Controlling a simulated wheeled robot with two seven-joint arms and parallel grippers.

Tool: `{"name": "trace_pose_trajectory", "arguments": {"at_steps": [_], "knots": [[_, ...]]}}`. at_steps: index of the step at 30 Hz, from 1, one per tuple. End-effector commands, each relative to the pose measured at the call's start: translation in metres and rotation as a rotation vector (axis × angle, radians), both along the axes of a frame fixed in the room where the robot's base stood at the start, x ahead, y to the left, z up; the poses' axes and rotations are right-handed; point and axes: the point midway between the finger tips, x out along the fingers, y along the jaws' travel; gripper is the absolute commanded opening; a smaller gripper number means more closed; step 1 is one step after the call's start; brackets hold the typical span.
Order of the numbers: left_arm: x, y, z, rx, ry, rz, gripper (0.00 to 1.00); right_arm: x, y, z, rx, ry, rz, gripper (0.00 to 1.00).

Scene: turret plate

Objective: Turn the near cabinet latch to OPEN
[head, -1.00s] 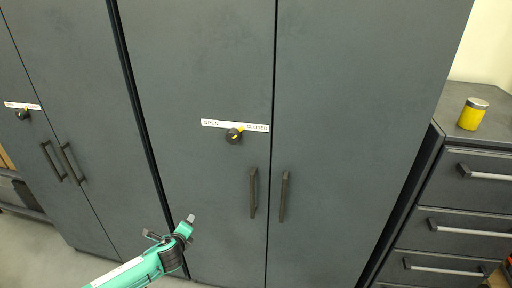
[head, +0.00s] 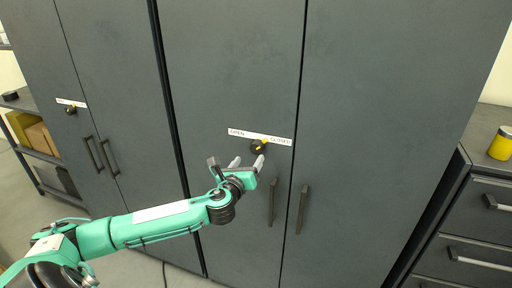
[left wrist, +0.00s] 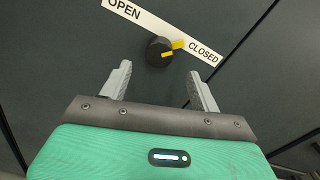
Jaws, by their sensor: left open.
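The near cabinet latch (head: 257,147) is a dark round knob with a yellow pointer, under a white OPEN/CLOSED label (head: 236,132) on the grey cabinet door. The pointer is turned toward CLOSED, at the right. In the left wrist view the knob (left wrist: 158,52) lies ahead, between and beyond the fingertips. My left gripper (head: 248,163) is open and empty, just below the knob in the head view. It also shows in the left wrist view (left wrist: 158,82), its two grey fingers apart and seemingly not touching the knob. My right gripper is not in view.
Two vertical door handles (head: 271,202) hang below the latch, right of my left gripper. A second cabinet with its own latch (head: 71,110) stands at the left. A drawer unit (head: 470,220) with a yellow jar (head: 501,145) stands at the right.

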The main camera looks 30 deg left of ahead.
Motion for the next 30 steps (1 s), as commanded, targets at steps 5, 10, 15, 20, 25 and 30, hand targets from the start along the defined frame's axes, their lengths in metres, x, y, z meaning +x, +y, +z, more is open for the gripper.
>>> {"name": "trace_pose_trajectory", "arguments": {"at_steps": [5, 10, 15, 20, 25, 30], "knots": [[0.033, 0.008, 0.003, -0.002, -0.001, 0.002, 0.63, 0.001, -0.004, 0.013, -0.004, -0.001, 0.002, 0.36], [0.056, 0.014, 0.002, -0.002, 0.0, 0.002, 0.63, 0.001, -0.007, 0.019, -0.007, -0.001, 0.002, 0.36], [0.068, 0.017, 0.0, -0.002, 0.001, 0.001, 0.63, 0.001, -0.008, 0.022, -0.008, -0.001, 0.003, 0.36], [0.072, 0.018, 0.0, -0.001, 0.0, -0.001, 0.63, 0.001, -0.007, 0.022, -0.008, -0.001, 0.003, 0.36], [0.071, 0.018, -0.001, -0.001, 0.001, 0.0, 0.63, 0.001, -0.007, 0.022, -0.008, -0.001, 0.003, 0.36], [0.071, 0.018, 0.0, -0.001, 0.001, 0.0, 0.34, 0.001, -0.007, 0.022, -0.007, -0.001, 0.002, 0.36]]}}
